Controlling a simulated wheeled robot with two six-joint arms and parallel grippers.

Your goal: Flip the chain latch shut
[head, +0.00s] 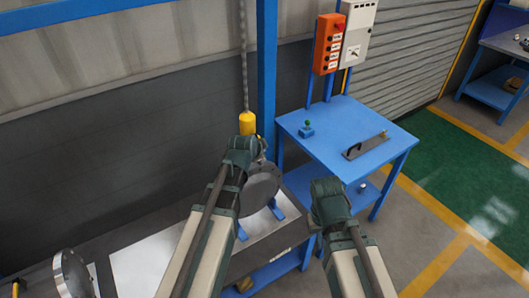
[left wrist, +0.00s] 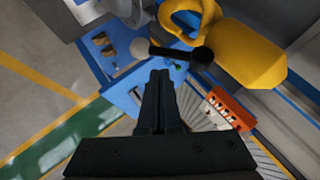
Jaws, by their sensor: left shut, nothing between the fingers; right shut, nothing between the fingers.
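The yellow hook block (head: 247,122) hangs on a chain (head: 243,60) in the head view. In the left wrist view the yellow hook (left wrist: 182,22) and its thick body (left wrist: 245,55) are close. A black latch bar (left wrist: 180,52) lies beside the hook, its rounder end near the body and its other end pointing left. I cannot tell whether it closes the hook's mouth. My left gripper (left wrist: 160,76) is shut and empty, its tips just below the bar in that picture; contact is unclear. My right gripper (head: 326,184) is shut and empty, right of the shell.
A grey flanged shell (head: 262,188) stands on blue supports on the metal-topped bench (head: 145,268), below the hook block. A blue table (head: 350,118) with a dark handled plate (head: 365,146) stands at right. An orange control box (head: 328,44) is above it. A blue post rises behind the chain.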

